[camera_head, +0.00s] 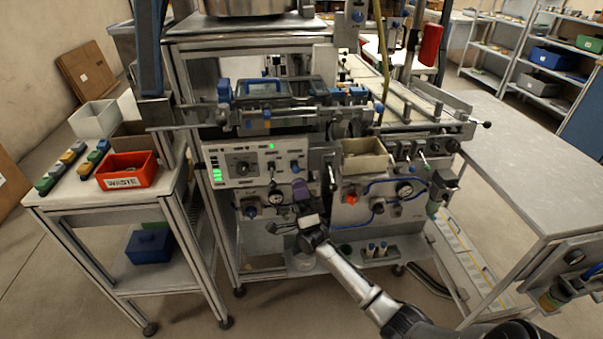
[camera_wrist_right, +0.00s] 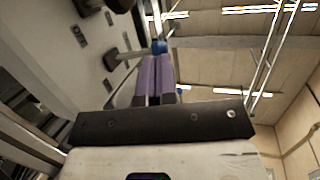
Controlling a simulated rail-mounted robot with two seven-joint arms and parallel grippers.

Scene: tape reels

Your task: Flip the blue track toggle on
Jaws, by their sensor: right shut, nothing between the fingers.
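The blue-tipped track toggle (camera_head: 295,168) is on the white control panel (camera_head: 240,168) at the front of the machine. In the right wrist view the blue tip (camera_wrist_right: 160,46) shows just past my fingertips, at the end of a thin metal lever. My right gripper (camera_head: 299,185) has purple fingers and is shut and empty, just below the toggle. In the right wrist view its fingers (camera_wrist_right: 159,60) lie together, very close to the blue tip; I cannot tell whether they touch it. The lever's exact tilt is unclear. My left gripper is not in view.
The panel also carries a dark knob (camera_head: 242,169), green lights (camera_head: 217,175) and another lever. Gauges and a red-orange knob (camera_head: 378,208) are on the lower right panel. A red waste bin (camera_head: 127,180) stands on the left side table.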

